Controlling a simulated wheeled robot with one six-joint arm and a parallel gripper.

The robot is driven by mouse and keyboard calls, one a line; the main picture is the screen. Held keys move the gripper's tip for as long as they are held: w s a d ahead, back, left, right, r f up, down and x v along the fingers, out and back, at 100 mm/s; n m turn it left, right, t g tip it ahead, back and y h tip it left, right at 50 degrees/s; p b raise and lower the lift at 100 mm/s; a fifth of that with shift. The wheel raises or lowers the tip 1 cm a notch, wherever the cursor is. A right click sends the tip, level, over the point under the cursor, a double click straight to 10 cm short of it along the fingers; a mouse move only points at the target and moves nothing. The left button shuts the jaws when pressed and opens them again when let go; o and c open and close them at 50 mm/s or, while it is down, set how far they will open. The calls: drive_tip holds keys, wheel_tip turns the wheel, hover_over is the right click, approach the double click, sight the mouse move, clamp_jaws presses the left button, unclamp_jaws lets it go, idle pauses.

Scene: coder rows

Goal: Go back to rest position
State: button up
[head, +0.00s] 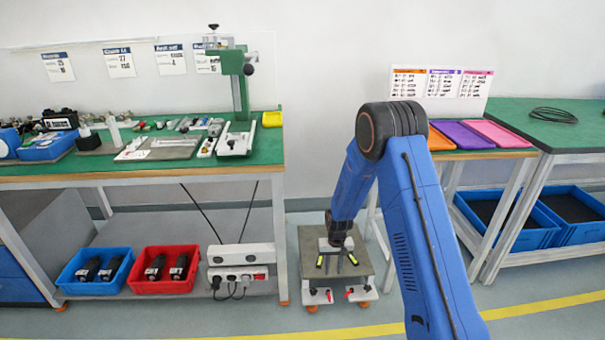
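My blue arm reaches down from the right into the gap between the two workbenches. My gripper (337,262) hangs over a low grey-topped stand (360,279) on the floor. Its two yellow-green fingertips are spread apart, and I see nothing between them. I cannot tell whether the fingertips touch the stand's top. Part of the stand is hidden behind the gripper.
The left green workbench (210,166) carries a green press (240,75), tools and blue bins. Below sit a blue bin (70,284) and a red bin (140,289) with dark parts. Orange, purple and pink trays (500,134) lie at right.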

drive_tip(key=s+d+r+t, duration=0.15)
drive_tip(key=s+r, duration=0.25)
drive_tip(key=r, duration=0.7)
drive_tip(key=s+d+r, duration=0.2)
drive_tip(key=s+r, duration=0.2)
drive_tip(key=r, duration=0.6)
drive_tip(key=s+d+r+t, duration=0.15)
drive_tip(key=s+r, duration=0.35)
drive_tip(key=r, duration=0.6)
drive_tip(key=s+d+r, duration=0.1)
drive_tip(key=s+r, duration=0.3)
drive_tip(key=s, duration=0.5)
drive_tip(key=s+d+r+t, duration=0.1)
drive_tip(key=s+r, duration=0.3)
drive_tip(key=s, duration=0.6)
drive_tip(key=s+d+r+t, duration=0.1)
drive_tip(key=s+r, duration=0.4)
drive_tip(key=s, duration=0.5)
drive_tip(key=shift+s+d, duration=0.15)
drive_tip(key=shift+d, duration=0.75)
